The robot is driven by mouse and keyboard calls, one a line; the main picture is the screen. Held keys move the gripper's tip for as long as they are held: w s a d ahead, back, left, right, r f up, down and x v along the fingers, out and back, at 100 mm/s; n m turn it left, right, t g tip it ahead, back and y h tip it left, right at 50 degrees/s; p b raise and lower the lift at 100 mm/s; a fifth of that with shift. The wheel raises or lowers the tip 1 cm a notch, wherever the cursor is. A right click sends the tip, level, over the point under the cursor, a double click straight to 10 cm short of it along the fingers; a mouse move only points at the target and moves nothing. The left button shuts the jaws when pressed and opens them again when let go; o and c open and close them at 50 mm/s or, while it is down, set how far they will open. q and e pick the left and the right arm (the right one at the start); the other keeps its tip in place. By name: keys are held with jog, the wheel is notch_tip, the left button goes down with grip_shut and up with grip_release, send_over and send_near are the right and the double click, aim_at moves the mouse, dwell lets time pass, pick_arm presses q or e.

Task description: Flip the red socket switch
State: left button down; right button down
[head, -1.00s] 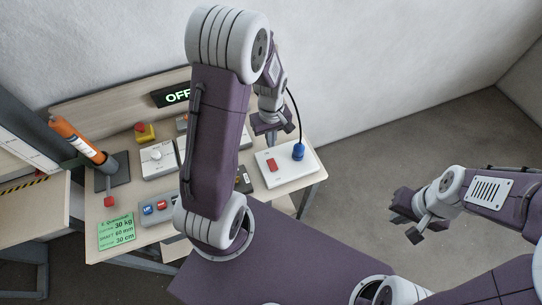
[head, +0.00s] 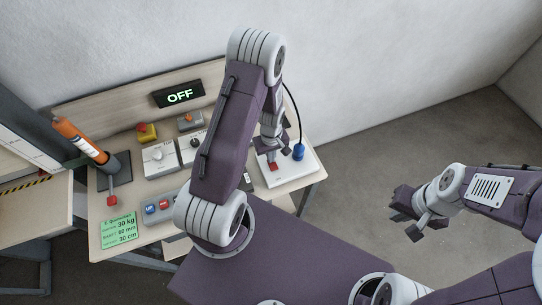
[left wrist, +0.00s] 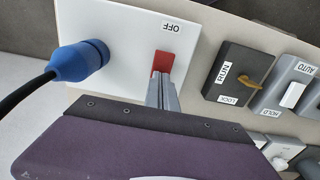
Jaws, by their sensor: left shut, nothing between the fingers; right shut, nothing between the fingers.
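The red socket switch (head: 272,166) sits on a white socket plate (head: 289,176) at the right end of the table. In the left wrist view the red switch (left wrist: 163,61) lies beside an OFF label on the white plate (left wrist: 112,40). My left gripper (head: 271,154) is shut and empty, with its fingertips at the red switch. In the left wrist view the shut fingertips (left wrist: 161,78) overlap the switch's near end and hide part of it; I cannot tell whether they touch. My right gripper (head: 413,227) is shut and empty, off to the right over the floor.
A blue plug (head: 298,152) with a black cable is in the plate. A black RUN/LOCK key switch (left wrist: 236,73) is beside the plate. Other panels include a white dial box (head: 159,158). A display (head: 180,95) reads OFF. An orange tool (head: 80,139) stands at left.

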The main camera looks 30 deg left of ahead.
pick_arm(q)
jog(key=shift+f, duration=0.2)
jog(key=shift+s, duration=0.15)
jog(key=shift+s+d+r, duration=0.2)
jog(key=shift+d, duration=0.1)
jog(key=shift+s+d+r, duration=0.15)
jog(key=shift+d, duration=0.15)
jog(key=shift+r, duration=0.1)
